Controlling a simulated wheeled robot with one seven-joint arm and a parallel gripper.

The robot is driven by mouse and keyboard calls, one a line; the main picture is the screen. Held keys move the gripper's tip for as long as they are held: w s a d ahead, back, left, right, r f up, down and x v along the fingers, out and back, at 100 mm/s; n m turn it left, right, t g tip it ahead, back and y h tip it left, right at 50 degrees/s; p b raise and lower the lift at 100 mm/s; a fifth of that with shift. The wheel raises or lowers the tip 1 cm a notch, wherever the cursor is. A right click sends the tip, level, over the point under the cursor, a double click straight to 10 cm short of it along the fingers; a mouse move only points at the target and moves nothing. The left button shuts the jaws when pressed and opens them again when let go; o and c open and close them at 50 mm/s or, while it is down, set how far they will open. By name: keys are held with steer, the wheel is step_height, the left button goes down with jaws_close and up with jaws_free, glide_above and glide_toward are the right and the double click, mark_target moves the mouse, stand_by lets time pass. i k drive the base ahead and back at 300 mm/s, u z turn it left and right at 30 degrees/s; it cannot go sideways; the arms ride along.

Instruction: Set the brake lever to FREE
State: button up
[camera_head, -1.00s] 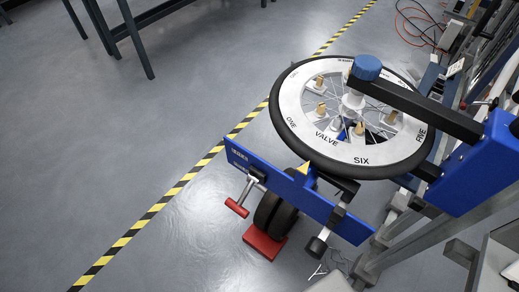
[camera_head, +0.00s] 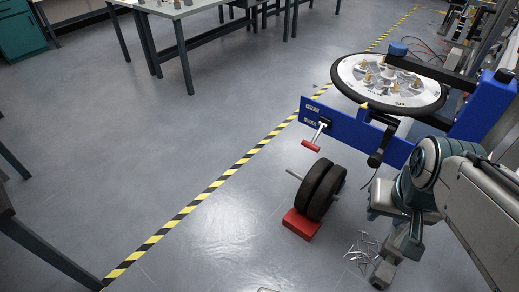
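The brake lever (camera_head: 318,134) is a short metal arm with a red grip, mounted on the front of a long blue plate (camera_head: 345,124). It slants down and to the left, its red grip at the lower end. Small labels (camera_head: 312,106) are on the plate's left end, too small to read. My arm shows at the right, with a grey link and a dark teal joint, in front of the stand. Nothing of mine is seen touching the lever.
A black-knobbed lever (camera_head: 376,159) hangs at the plate's right. Black rollers (camera_head: 318,190) stand on a red block (camera_head: 301,224). Metal bits (camera_head: 363,249) litter the floor. Open floor lies left.

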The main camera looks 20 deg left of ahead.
mark_target(310, 145)
steer(key=z, duration=0.75)
steer(key=k, duration=0.1)
steer(key=u, duration=1.55)
steer(key=i, duration=0.95)
steer(key=z, duration=1.2)
steer(key=k, duration=0.8)
steer(key=u, duration=0.75)
steer(key=i, duration=0.4)
